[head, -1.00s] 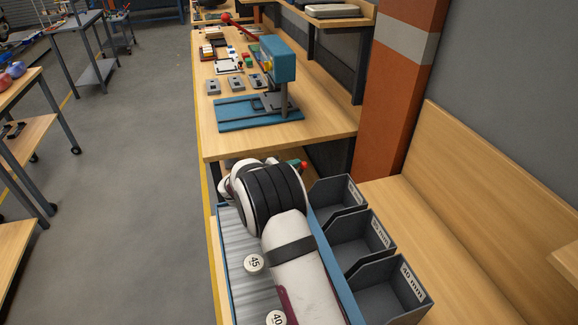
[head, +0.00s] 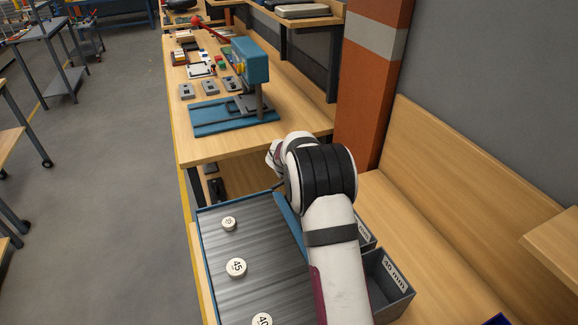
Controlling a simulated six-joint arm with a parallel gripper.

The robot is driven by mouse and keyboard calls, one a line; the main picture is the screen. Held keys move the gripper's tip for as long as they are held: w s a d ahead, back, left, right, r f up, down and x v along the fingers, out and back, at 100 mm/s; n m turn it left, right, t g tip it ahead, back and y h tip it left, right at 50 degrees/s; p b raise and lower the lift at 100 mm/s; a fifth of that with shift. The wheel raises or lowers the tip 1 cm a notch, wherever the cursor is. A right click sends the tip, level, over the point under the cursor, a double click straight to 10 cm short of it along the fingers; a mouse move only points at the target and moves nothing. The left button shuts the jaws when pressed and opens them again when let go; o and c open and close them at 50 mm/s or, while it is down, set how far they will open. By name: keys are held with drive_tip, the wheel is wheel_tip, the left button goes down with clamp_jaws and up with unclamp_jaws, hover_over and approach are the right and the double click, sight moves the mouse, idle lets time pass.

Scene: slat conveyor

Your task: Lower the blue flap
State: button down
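A blue angled plate (head: 287,217) shows at the right side of the slat conveyor (head: 262,240), just left of my arm. It may be the blue flap, but my arm hides part of it and I cannot tell whether it is raised or lowered. My arm crosses over the conveyor's right edge, with its wrist end over the far right corner. My gripper's fingers are hidden behind the wrist, so neither their opening nor any contact with the plate shows.
Round white pieces lie on the slats: a small one (head: 229,223), one marked 45 (head: 236,267) and one marked 40 (head: 262,319). Grey bins, including one marked 40 mm (head: 410,289), stand right of my arm. A bench with a blue press (head: 251,62) stands beyond; an orange pillar (head: 367,90) rises at right.

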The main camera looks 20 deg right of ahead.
drive_tip(key=shift+d+f, duration=0.3)
drive_tip(key=shift+f, duration=0.1)
idle(0.4)
drive_tip(key=s+a+r, duration=0.1)
drive_tip(key=s+r, duration=0.1)
drive_tip(key=r, duration=0.4)
drive_tip(key=s+a+r, duration=0.1)
drive_tip(key=s+r, duration=0.2)
drive_tip(key=r, duration=0.3)
drive_tip(key=shift+a, duration=0.35)
drive_tip(key=shift+s, duration=0.15)
drive_tip(key=s+a+m+g+y, duration=0.2)
drive_tip(key=s+a, duration=0.4)
drive_tip(key=s, duration=0.8)
drive_tip(key=s+a+f+m+g+y, duration=0.1)
drive_tip(key=s+a, duration=0.5)
drive_tip(key=s, duration=0.7)
drive_tip(key=s+a+f+m+g+y, duration=0.1)
drive_tip(key=s+a+m+g+y, duration=0.2)
drive_tip(key=s, duration=1.1)
drive_tip(key=a+m+g, duration=0.1)
drive_tip(key=a, duration=0.2)
drive_tip(key=shift+s+a+f, duration=0.15)
drive_tip(key=shift+s+a, duration=0.15)
drive_tip(key=shift+s, duration=0.05)
